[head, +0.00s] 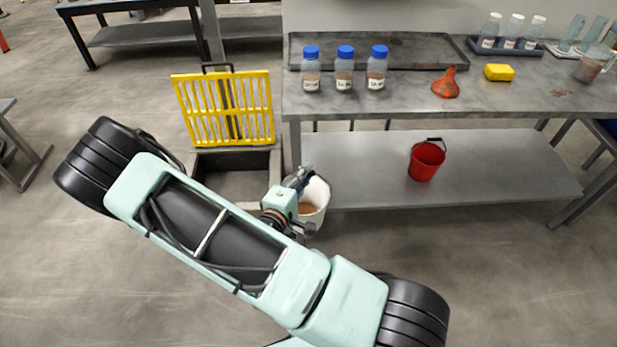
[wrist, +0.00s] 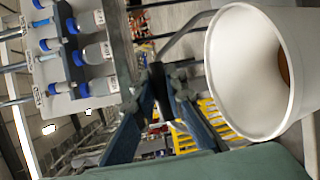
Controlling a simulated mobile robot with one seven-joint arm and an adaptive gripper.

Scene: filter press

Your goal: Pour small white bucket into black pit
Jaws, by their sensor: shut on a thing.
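The small white bucket (head: 319,192) hangs beside my gripper (head: 298,180), just right of the pit and near the table's left front leg. Brown material shows inside it. In the wrist view the bucket (wrist: 225,75) fills the right side, with a brown patch inside. My gripper (wrist: 163,78) is shut on its grey handle. In the head view my arm hides part of the bucket. The black pit (head: 235,185) is a dark rectangular opening in the floor, left of my gripper. Its yellow grate (head: 225,108) stands raised behind it.
A grey bench (head: 430,100) stands to the right, carrying several bottles, a tray (head: 400,45), a red rag (head: 446,84) and a yellow sponge (head: 499,72). A red bucket (head: 426,160) sits on its lower shelf.

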